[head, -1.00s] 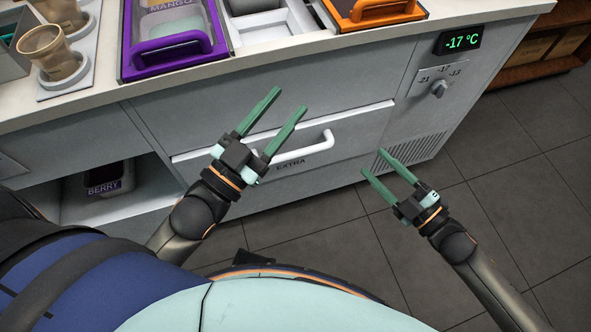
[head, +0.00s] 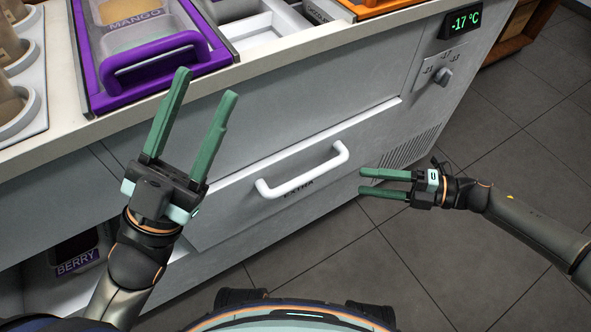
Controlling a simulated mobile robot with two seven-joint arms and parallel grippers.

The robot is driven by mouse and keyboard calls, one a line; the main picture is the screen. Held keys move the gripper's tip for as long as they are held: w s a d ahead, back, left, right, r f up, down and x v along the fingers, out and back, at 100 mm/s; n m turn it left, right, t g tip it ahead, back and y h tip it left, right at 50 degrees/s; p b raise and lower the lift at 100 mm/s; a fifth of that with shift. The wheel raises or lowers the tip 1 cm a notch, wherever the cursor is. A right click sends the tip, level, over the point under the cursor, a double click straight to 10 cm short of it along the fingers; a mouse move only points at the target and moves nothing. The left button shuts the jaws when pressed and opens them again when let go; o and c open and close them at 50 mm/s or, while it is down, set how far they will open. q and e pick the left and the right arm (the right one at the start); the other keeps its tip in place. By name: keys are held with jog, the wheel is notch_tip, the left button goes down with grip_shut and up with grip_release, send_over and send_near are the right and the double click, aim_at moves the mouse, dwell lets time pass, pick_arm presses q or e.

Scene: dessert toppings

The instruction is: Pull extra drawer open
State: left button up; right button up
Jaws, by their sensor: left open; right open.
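The extra drawer (head: 232,208) is a pale grey front in the lower cabinet, marked EXTRA, and looks shut. Its white bar handle (head: 303,177) runs across the front. My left gripper (head: 206,96) is open and empty, left of the handle and pointing up in the view, in front of the cabinet. My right gripper (head: 361,183) is open and empty, just right of the handle, its green fingers pointing left toward it. Neither gripper touches the handle as far as I can see.
A purple-framed mango tub (head: 150,72) and an orange-handled tub (head: 385,8) sit in the counter top (head: 50,152). A berry container (head: 77,255) stands in an open shelf at lower left. A temperature display (head: 466,20) and dial (head: 442,76) are at right. Tiled floor (head: 480,265) is clear.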

aim_at(319, 176)
jog(key=a+b, duration=0.1)
jog(key=a, duration=0.3)
jog(key=w+a+f, duration=0.1)
jog(key=a, duration=0.3)
jog(key=w+a+b, duration=0.1)
jog(key=a, duration=0.3)
jog(key=shift+a+f+b, duration=0.3)
jog(key=shift+f+b, duration=0.05)
jog(key=shift+f, duration=0.05)
grip_shut()
dwell(0.9)
